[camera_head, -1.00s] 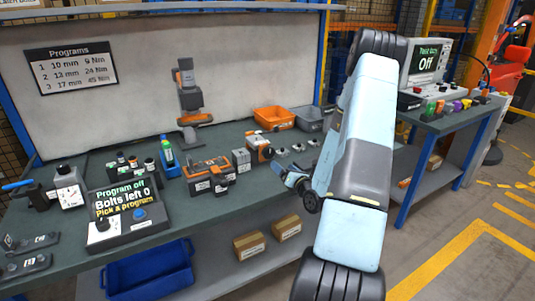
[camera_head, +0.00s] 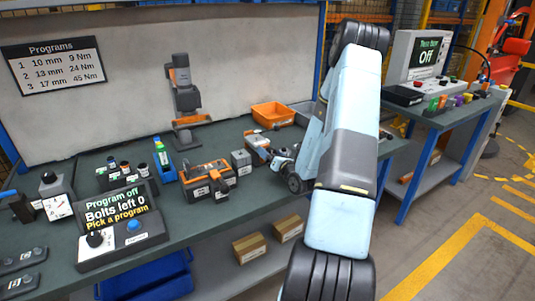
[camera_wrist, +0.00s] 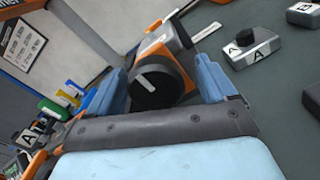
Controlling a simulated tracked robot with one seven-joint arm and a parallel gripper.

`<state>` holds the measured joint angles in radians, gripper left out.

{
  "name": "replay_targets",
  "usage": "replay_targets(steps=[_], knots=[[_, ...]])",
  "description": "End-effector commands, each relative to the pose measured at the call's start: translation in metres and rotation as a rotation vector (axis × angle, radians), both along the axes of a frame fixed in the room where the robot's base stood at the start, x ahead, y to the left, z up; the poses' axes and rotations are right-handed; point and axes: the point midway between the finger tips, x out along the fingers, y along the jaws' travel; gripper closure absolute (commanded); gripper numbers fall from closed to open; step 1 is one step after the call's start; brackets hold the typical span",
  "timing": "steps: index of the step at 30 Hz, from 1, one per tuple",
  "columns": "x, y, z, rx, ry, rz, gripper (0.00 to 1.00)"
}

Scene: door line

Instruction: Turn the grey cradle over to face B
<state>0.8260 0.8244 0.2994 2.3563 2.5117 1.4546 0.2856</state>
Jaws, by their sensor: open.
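An orange-and-dark-grey fixture (camera_head: 207,180) with white labels stands on the bench. I cannot tell clearly which part is the grey cradle; a dark piece marked A (camera_wrist: 28,137) shows at the left edge of the wrist view. To the fixture's right are a small grey block (camera_head: 241,161) and an orange-and-grey unit (camera_head: 257,146). In the wrist view this unit has a round black knob (camera_wrist: 155,86) with a white line. My gripper (camera_wrist: 163,72) is open, its blue fingers on either side of the knob, with no clear contact. In the head view my arm partly hides my gripper (camera_head: 283,158).
Behind are an orange bin (camera_head: 272,114) and an upright grey-orange tool (camera_head: 184,90). A control panel (camera_head: 122,220) reads "Program off". A small block marked A (camera_wrist: 250,48) lies right of the unit. A test bench (camera_head: 440,110) reading "Off" stands at right.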

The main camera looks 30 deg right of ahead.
Motion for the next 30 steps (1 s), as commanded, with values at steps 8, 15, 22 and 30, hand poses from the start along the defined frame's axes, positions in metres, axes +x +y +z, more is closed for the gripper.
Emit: replay_targets(steps=[8, 15, 22, 30], knots=[[0.0024, 0.0067, -0.0001, 0.000, 0.000, 0.010, 0.17], [0.0027, 0.0073, -0.0001, 0.000, 0.001, 0.012, 0.40], [0.0028, 0.0082, -0.0003, 0.000, 0.001, 0.013, 0.62], [0.0026, 0.0082, -0.0008, -0.010, 0.001, 0.012, 0.71]])
